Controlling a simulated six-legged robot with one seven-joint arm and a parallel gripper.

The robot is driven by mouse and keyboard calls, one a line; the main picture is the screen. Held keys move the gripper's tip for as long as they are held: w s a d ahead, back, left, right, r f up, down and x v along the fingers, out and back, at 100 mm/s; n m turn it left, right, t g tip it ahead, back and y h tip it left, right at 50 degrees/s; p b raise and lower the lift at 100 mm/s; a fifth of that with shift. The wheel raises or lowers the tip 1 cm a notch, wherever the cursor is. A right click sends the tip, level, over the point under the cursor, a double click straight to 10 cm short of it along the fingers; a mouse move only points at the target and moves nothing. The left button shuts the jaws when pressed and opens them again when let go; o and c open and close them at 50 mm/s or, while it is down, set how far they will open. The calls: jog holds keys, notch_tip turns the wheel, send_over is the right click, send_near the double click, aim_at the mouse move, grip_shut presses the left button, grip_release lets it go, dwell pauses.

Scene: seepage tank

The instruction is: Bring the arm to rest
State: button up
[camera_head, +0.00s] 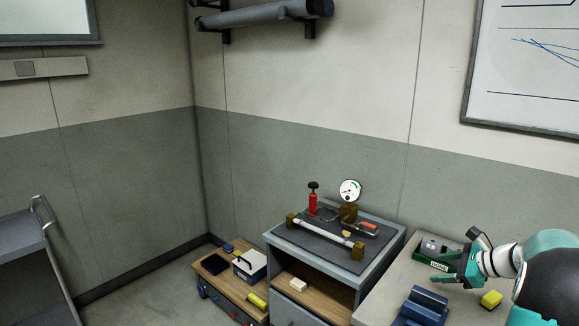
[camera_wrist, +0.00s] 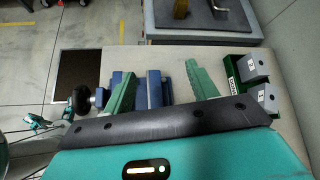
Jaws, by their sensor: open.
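My arm comes in from the right in the head view, bent over a pale bench (camera_head: 395,285). My gripper (camera_head: 438,268) is open, its two green fingers spread and pointing left. In the wrist view my gripper (camera_wrist: 160,70) has nothing held between its fingers. A blue fixture (camera_wrist: 154,88) shows beyond and between them, below on the bench; it also shows in the head view (camera_head: 425,305). I cannot tell the exact height of the fingers above the bench.
A green labelled tray (camera_wrist: 229,78) with grey blocks (camera_wrist: 255,65) is close by my right finger in the wrist view. A yellow block (camera_head: 491,299) lies under my arm. A grey cabinet (camera_head: 384,259) with a gauge (camera_head: 350,190) and pipe rig stands left of the bench.

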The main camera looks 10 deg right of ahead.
jog(key=s+a+r+n+g, duration=0.2)
jog(key=a+r+n, duration=0.15)
jog(key=a, duration=0.55)
jog(key=s+a+r+n+g+h, duration=0.1)
jog(key=s+a+r+n, duration=0.15)
jog(key=a+n, duration=0.4)
jog(key=s+a+r+n+g, duration=0.2)
jog(key=a, duration=0.8)
jog(key=s+a+n+h, duration=0.2)
jog(key=s+a+n, duration=0.4)
jog(key=s, duration=0.2)
jog(key=s+a+n+t+h, duration=0.1)
jog(key=s+a+n+h, duration=0.1)
jog(key=s+a+n, duration=0.3)
jog(key=s+n, duration=0.2)
jog(key=s, duration=0.1)
jog(key=shift+s+a+f, duration=0.2)
jog(key=shift+a+f, duration=0.1)
jog(key=shift+a, duration=0.1)
